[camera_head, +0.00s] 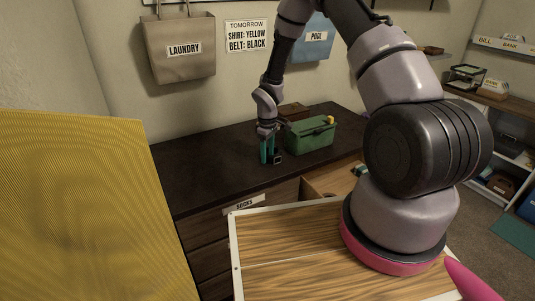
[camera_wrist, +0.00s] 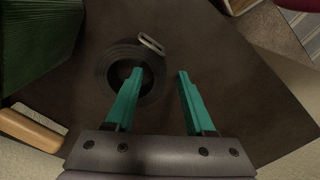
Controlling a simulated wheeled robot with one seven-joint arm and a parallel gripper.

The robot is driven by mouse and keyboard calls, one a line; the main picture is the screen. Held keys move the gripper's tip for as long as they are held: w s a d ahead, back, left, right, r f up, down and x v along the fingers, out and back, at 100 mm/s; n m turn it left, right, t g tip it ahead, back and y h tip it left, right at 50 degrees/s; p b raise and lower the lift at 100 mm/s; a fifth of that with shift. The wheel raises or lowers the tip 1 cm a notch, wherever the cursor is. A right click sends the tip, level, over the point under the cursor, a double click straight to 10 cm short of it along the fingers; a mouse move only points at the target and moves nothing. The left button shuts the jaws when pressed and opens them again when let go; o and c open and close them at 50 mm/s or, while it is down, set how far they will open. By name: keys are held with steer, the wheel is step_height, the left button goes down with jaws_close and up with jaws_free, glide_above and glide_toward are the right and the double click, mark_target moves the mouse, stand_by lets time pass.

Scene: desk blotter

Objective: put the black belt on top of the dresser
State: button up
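The black belt (camera_wrist: 103,68) is a coil with a metal buckle and rests on the dark dresser top (camera_wrist: 215,50). In the head view the belt (camera_head: 278,156) shows only as a small dark piece with its buckle, beside my fingertips, on the dresser (camera_head: 215,180). My gripper (camera_head: 268,150) points down over the dresser top, left of the green box. In the wrist view my gripper (camera_wrist: 155,75) is open: one teal finger overlaps the coil's opening and the other is to the right of the coil. I cannot tell whether a finger touches the belt.
A green box (camera_head: 310,135) with something yellow at its rim stands right of my gripper, and a brown box (camera_head: 292,111) is behind. A drawer (camera_head: 330,180) is open at the dresser's front. The left part of the dresser top is clear.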

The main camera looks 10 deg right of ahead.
steer(key=shift+r, duration=0.15)
steer(key=s+d+r+m+t, duration=0.1)
steer(key=s+d+r+m, duration=0.15)
steer(key=r, duration=0.95)
steer(key=s+d+r+m+t, duration=0.1)
steer(key=s+d+r+m, duration=0.15)
steer(key=r, duration=0.95)
steer(key=s+d+r+m+t, duration=0.1)
steer(key=s+r, duration=0.2)
steer(key=r, duration=0.9)
steer(key=s+d+r+m+t+y, duration=0.1)
steer(key=s+r+m, duration=0.3)
steer(key=s, duration=0.5)
steer(key=s+d+r+m+t+y, duration=0.1)
steer(key=s+r+m+t, duration=0.2)
steer(key=s+r, duration=0.5)
steer(key=shift+s+d+m, duration=0.4)
steer(key=shift+s, duration=0.7)
steer(key=shift+d, duration=0.1)
